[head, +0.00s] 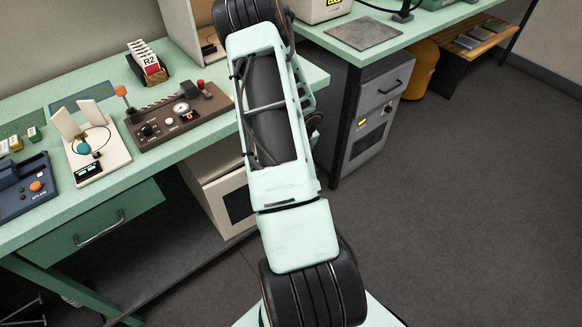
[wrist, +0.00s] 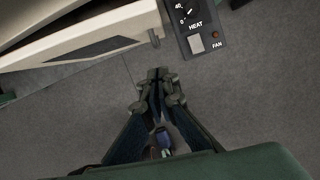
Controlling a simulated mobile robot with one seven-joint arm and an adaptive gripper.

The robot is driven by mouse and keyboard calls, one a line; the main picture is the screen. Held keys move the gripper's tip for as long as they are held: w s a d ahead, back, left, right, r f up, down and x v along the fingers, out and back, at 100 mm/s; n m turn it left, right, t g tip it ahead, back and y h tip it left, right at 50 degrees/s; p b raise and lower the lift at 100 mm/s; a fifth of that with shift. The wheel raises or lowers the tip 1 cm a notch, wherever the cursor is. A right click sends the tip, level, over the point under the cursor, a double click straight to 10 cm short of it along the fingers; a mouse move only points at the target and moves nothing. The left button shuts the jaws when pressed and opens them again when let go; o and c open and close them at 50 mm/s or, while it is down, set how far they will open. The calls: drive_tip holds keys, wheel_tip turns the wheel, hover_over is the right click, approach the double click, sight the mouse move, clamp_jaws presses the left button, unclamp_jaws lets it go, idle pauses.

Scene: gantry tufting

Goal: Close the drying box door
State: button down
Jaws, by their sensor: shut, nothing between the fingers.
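In the wrist view my gripper (wrist: 157,76) is shut and empty, its fingertips together over the grey floor. A beige panel with a dark window, which looks like the drying box door (wrist: 112,28), lies beyond the fingertips at the upper left, apart from them. A small dark knob or handle (wrist: 153,38) shows at its right end. A dark control panel (wrist: 197,28) marked HEAT and FAN is right of it. In the head view a beige box (head: 204,160) with a dark window sits below the bench; my arm hides its right side and my gripper. How far the door stands open is unclear.
The green bench (head: 145,180) carries a brown control unit (head: 180,115), a white device (head: 95,150) and a blue device (head: 25,185). A grey cabinet (head: 375,110) stands under the second bench on the right. The floor (head: 460,210) at right is clear.

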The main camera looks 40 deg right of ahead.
drive_tip(key=s+r+t+h+b, duration=0.15)
drive_tip(key=s+t+b, duration=0.45)
drive_tip(key=b, duration=1.4)
drive_tip(key=w+d+f+b, duration=0.1)
drive_tip(key=w+f+b, duration=0.1)
drive_tip(key=w+f, duration=0.4)
drive_tip(key=w, duration=0.5)
drive_tip(key=shift+w+b, duration=0.25)
drive_tip(key=shift+b, duration=0.05)
drive_tip(key=shift+d+y, duration=0.1)
drive_tip(key=shift+y, duration=0.15)
